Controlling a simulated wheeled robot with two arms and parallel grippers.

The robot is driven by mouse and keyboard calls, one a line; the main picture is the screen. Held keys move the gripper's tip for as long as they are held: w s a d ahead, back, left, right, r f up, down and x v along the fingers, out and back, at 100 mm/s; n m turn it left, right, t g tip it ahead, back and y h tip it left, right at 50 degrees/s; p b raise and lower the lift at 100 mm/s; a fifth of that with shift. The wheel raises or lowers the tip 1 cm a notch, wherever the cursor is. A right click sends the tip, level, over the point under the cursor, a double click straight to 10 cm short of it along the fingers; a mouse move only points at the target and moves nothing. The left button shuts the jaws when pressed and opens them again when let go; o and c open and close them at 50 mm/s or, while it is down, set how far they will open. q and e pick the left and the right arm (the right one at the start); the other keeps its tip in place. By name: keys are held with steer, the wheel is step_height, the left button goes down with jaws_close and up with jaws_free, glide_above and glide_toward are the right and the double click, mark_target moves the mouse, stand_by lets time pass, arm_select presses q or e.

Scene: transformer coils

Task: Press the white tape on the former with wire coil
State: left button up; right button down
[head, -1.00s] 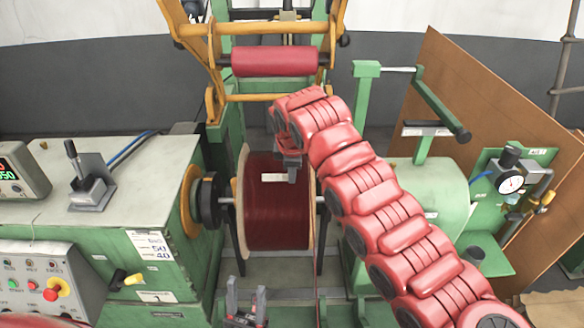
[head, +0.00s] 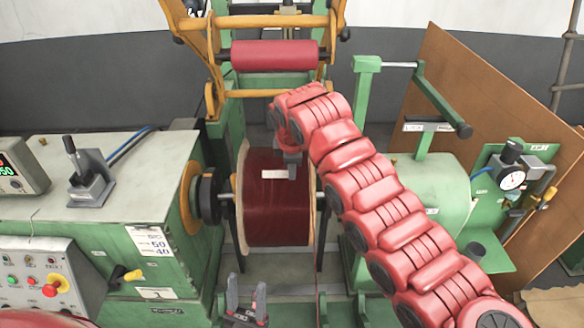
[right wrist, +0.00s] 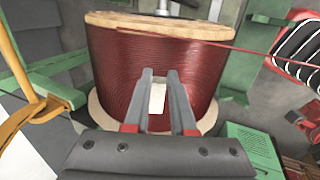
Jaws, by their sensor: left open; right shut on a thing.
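The former with wire coil (head: 275,218), wound in dark red wire between pale flanges, is mounted on the shaft in the middle of the head view. It also fills the right wrist view (right wrist: 112,75). The white tape (head: 272,174) is a small strip at the upper front of the coil. My right gripper (head: 292,172) is shut on the tape, which shows between its fingers in the right wrist view (right wrist: 157,97). Whether the tape lies fully flat on the wire cannot be told. My left gripper (head: 246,294) is open and empty, below the former.
A red roller (head: 275,57) in a yellow frame is above and behind the coil. A green cabinet (head: 90,185) with a lever stands at left, and a control panel (head: 45,280) is below it. A green housing (head: 437,195) is at right. A red wire (right wrist: 215,43) runs off the coil.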

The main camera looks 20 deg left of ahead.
stand_by(0.3)
steer(key=shift+c, duration=0.2)
jaws_free()
stand_by(0.3)
steer(key=shift+r, duration=0.15)
stand_by(0.4)
steer(key=shift+r+p, duration=1.2)
steer(key=shift+r, duration=1.15)
